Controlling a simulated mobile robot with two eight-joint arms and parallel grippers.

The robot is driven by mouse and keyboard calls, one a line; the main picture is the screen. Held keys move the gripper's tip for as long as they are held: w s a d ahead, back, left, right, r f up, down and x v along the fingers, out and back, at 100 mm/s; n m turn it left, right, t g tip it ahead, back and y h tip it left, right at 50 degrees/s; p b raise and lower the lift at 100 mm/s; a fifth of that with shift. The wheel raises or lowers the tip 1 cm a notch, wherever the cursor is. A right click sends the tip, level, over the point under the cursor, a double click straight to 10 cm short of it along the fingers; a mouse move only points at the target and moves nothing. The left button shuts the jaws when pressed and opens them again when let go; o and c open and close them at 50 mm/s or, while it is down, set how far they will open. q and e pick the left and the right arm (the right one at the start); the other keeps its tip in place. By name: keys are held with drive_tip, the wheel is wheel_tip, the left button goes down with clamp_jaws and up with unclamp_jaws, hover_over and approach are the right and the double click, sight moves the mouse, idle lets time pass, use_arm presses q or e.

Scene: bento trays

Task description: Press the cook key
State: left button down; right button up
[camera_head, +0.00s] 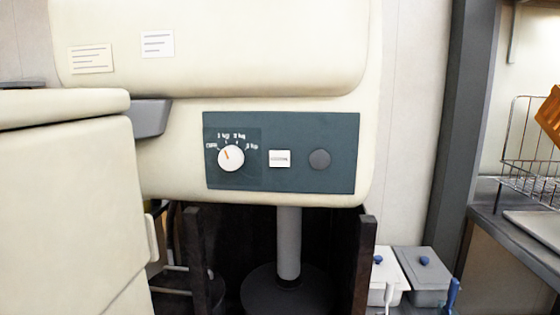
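A dark teal control panel (338,122) sits on the front of a large cream machine (210,45). A white rectangular key (280,158) is in the middle of the panel. It bears small lettering that is too blurred to read for certain, and it looks like the cook key. Neither gripper is in view, and nothing covers the key.
A cream body (60,200) fills the left side. Below the panel a grey post (289,240) stands between dark side walls. Lidded containers with blue knobs (423,260) are at the lower right. A wire rack (525,150) and an orange object (549,115) are at the right edge.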

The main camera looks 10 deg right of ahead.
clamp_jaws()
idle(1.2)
